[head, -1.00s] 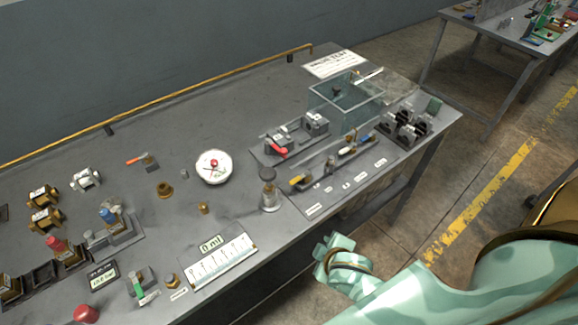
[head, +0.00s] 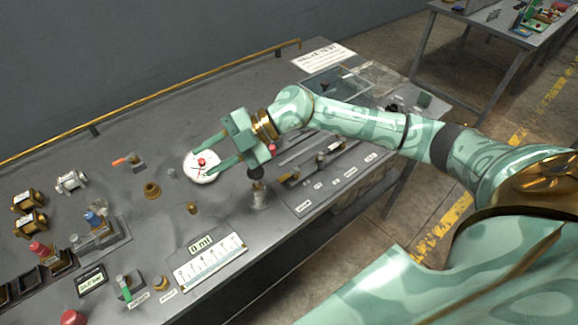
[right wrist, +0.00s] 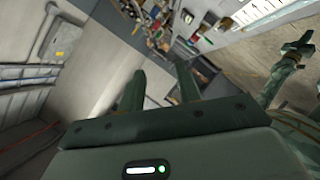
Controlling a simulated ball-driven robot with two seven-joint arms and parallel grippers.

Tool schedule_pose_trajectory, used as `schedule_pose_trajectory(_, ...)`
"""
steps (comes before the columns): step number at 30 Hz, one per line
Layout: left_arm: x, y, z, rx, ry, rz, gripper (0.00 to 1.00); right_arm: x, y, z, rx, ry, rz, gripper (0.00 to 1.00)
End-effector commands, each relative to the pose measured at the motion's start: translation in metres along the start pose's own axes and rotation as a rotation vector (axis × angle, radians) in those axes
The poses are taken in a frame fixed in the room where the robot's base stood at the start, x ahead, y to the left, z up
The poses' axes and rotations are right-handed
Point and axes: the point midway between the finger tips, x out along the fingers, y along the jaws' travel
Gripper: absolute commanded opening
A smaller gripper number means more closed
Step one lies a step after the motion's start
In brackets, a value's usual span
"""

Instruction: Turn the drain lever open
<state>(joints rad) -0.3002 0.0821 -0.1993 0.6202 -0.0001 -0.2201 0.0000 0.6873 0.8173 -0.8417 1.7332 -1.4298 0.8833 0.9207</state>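Several coloured levers are on the grey bench, and their labels are too small to read, so I cannot tell which is the drain lever. An orange lever (head: 122,160) stands at the back left, and a green lever (head: 125,291) near the front edge. My right gripper (head: 204,159) is open and empty, above the white round dial (head: 203,177). Its fingers also show apart in the right wrist view (right wrist: 160,72). A green arm end, apparently my left gripper (right wrist: 290,62), shows there at the right; its fingers are unclear.
A grey post with a dark top (head: 257,190) stands just below the right gripper. A scale card (head: 211,262) lies near the front edge. A brass rail (head: 150,98) runs along the back.

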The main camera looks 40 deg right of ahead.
Motion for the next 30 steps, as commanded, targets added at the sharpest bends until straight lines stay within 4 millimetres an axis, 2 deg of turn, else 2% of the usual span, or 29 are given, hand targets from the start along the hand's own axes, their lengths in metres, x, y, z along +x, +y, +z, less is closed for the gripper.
schedule_pose_trajectory(1,0.0,0.0,0.0,0.0,0.0,0.0,0.0,-0.028,-0.005,0.024,0.044,-0.079,-0.138,0.34)
schedule_pose_trajectory(2,0.0,0.0,0.0,0.0,0.0,0.0,0.0,-0.046,-0.01,0.037,0.09,-0.131,-0.222,0.34)
schedule_pose_trajectory(3,0.0,0.0,0.0,0.0,0.0,0.0,0.0,-0.072,-0.015,0.052,0.162,-0.207,-0.317,0.34)
schedule_pose_trajectory(6,0.0,0.0,-0.001,0.0,0.001,0.0,0.0,-0.138,-0.023,0.079,0.352,-0.394,-0.476,0.34)
schedule_pose_trajectory(9,0.0,0.001,-0.001,-0.001,0.001,0.001,0.0,-0.187,-0.026,0.09,0.512,-0.533,-0.547,0.34)
schedule_pose_trajectory(12,0.0,0.001,-0.001,-0.001,0.001,0.002,0.0,-0.212,-0.028,0.092,0.607,-0.605,-0.574,0.34)
schedule_pose_trajectory(14,0.001,0.002,-0.001,-0.001,0.001,0.002,0.0,-0.216,-0.03,0.093,0.63,-0.621,-0.581,0.34)
schedule_pose_trajectory(17,0.003,0.002,-0.001,-0.001,0.0,0.003,0.0,-0.21,-0.039,0.097,0.636,-0.624,-0.585,0.34)
schedule_pose_trajectory(30,0.017,0.004,0.004,0.0,-0.007,0.005,0.0,-0.137,-0.108,0.133,0.632,-0.617,-0.585,0.34)
